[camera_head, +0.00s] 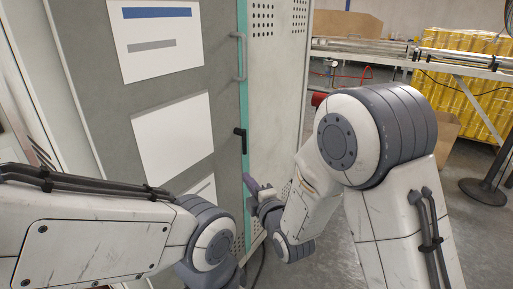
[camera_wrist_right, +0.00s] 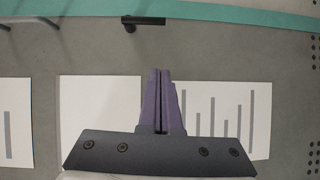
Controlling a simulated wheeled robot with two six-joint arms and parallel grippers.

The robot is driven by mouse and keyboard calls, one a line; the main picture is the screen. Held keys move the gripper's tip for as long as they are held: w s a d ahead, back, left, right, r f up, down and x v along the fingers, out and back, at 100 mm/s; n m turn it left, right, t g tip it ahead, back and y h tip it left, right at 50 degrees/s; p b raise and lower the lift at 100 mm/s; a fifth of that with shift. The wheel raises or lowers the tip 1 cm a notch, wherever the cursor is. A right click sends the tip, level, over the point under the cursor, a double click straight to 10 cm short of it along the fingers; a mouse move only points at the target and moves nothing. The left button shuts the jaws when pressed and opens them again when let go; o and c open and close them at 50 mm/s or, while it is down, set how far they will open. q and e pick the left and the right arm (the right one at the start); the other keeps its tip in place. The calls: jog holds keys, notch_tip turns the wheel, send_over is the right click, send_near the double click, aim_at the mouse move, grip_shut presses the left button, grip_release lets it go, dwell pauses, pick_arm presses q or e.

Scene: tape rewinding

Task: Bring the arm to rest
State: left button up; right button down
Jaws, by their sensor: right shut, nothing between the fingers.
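My right arm (camera_head: 400,200) comes in from the right, bent at its elbow, with its wrist lowered near the cabinet's edge. My right gripper (camera_head: 250,181) shows small in the head view, in front of the cabinet door. In the right wrist view its purple fingers (camera_wrist_right: 162,75) are together with nothing between them. My left arm (camera_head: 105,235) crosses the lower left; its gripper is not visible. The grey cabinet door (camera_head: 222,75) stands upright and looks shut. A black latch (camera_head: 240,132) on it also shows in the right wrist view (camera_wrist_right: 143,20), beyond the fingertips.
White paper sheets (camera_head: 172,138) are on the door. A pale bar handle (camera_head: 240,55) sits above the latch, by a teal strip (camera_head: 245,100). A conveyor (camera_head: 395,55), yellow crates (camera_head: 465,75) and a post base (camera_head: 485,191) stand to the right. Open floor lies beyond my right arm.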

jog(key=s+d+f+m+g+h, duration=0.1)
jog(key=s+f+m+g+h, duration=0.25)
jog(key=s+m+g, duration=0.9)
jog(key=s+d+m+g+h, duration=0.15)
jog(key=s+d, duration=0.25)
jog(key=s, duration=0.6)
jog(key=s+d+m+g+h, duration=0.1)
jog(key=s+d+g, duration=0.15)
jog(key=s, duration=0.85)
notch_tip(320, 180, up, 26)
jog(key=p, duration=2.6)
jog(key=shift+w+d+t, duration=0.25)
jog(key=shift+d+t, duration=0.05)
jog(key=shift+t, duration=0.05)
jog(key=shift+f, duration=0.1)
